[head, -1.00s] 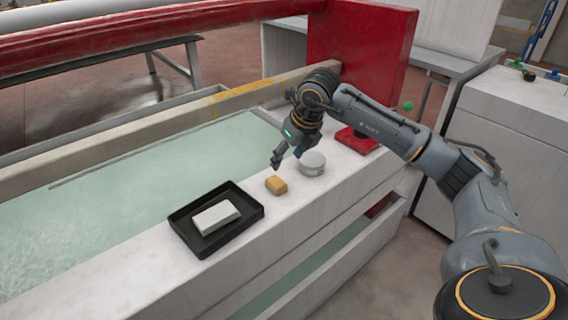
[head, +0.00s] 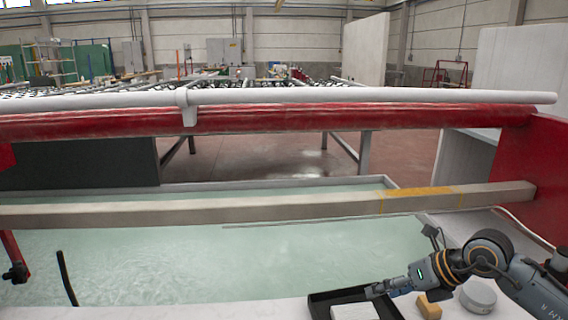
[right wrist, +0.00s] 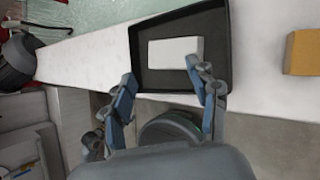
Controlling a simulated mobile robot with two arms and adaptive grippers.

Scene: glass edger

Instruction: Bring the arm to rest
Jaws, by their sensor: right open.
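My right gripper (head: 378,290) is low at the bottom right of the head view, by the black tray (head: 318,303). In the right wrist view the gripper (right wrist: 160,70) has its two fingers spread, with nothing between them. The tray (right wrist: 138,80) lies past the fingertips there, with a pale block (right wrist: 175,50) in it. The right finger overlaps the block in the picture; I cannot tell if they touch. The pale block (head: 355,312) is cut by the lower edge of the head view. My left gripper is not in view.
A yellow-orange block (head: 428,307) and a round grey tin (head: 478,296) stand on the white ledge right of the tray; the block also shows in the wrist view (right wrist: 303,52). Behind are the water trough (head: 200,255), a beige beam (head: 270,208) and a red panel (head: 540,180).

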